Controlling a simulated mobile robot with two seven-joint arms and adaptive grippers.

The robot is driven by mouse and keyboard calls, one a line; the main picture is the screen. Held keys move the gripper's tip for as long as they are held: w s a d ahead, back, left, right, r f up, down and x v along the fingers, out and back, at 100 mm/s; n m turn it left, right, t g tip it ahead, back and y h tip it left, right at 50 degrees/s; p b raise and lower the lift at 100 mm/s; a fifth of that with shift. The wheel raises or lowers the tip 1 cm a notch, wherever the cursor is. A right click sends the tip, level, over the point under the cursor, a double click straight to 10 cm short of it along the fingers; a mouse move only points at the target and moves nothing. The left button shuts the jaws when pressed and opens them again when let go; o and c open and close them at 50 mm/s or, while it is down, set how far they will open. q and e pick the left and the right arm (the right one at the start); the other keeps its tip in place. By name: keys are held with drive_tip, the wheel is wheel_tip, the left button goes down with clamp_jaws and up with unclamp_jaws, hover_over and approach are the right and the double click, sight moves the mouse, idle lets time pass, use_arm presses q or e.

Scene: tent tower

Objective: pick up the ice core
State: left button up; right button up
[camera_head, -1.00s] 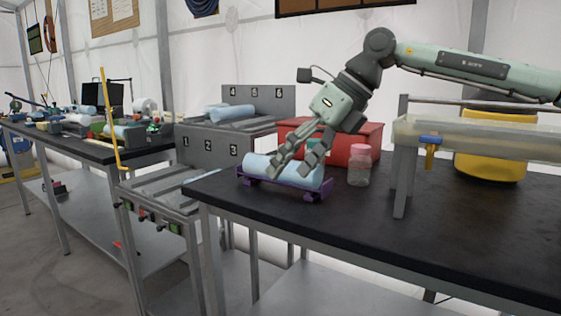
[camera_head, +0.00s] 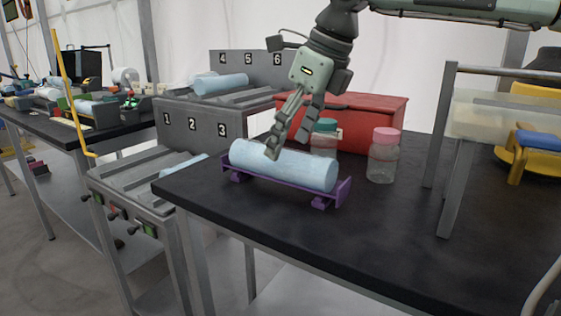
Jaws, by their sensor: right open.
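A pale blue cylindrical ice core (camera_head: 300,169) lies lengthwise in a purple cradle (camera_head: 270,186) near the left front edge of the black table. My right gripper (camera_head: 287,145) is above and at the far side of the core, pointing down, with its fingers apart. One fingertip overlaps the core's upper left part in the picture; I cannot tell if it touches. The other fingertip shows behind the core. The core rests in the cradle. My left gripper is not in view.
A red box (camera_head: 365,115), a pink-lidded jar (camera_head: 384,158) and a teal-lidded jar (camera_head: 324,140) stand behind the core. A metal frame (camera_head: 455,190) is at the right. Numbered grey racks (camera_head: 190,125) holding other blue cores stand at left. The table front right is clear.

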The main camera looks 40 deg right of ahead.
sight(280, 159)
drive_tip(key=x, duration=0.5)
drive_tip(key=shift+w, duration=0.15)
drive_tip(key=shift+r, duration=0.15)
clamp_jaws()
